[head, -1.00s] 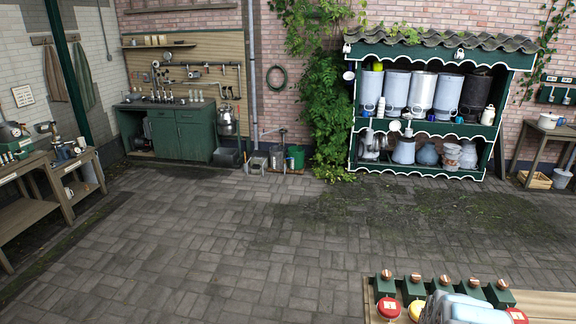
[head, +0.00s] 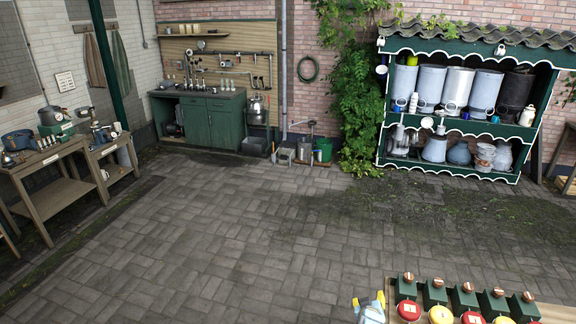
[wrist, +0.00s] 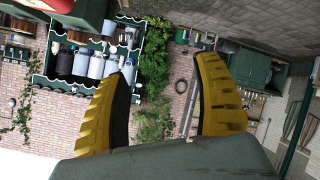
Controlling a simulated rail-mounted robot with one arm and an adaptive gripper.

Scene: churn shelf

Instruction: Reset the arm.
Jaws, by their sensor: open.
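My gripper (wrist: 165,90) is open and empty in the wrist view, its two yellow ridged fingers wide apart with only the distant yard between them. In the head view a small part of my gripper (head: 371,304) shows at the bottom edge, left of the bench with the red and yellow buttons. Its fingertips are too small to judge there.
A wooden bench (head: 556,312) with green boxes and red and yellow buttons is at the bottom right. The churn shelf (head: 383,110) stands at the back right, a green cabinet (head: 222,130) at the back, a wooden table (head: 62,186) at left. The paved floor (head: 230,240) between is clear.

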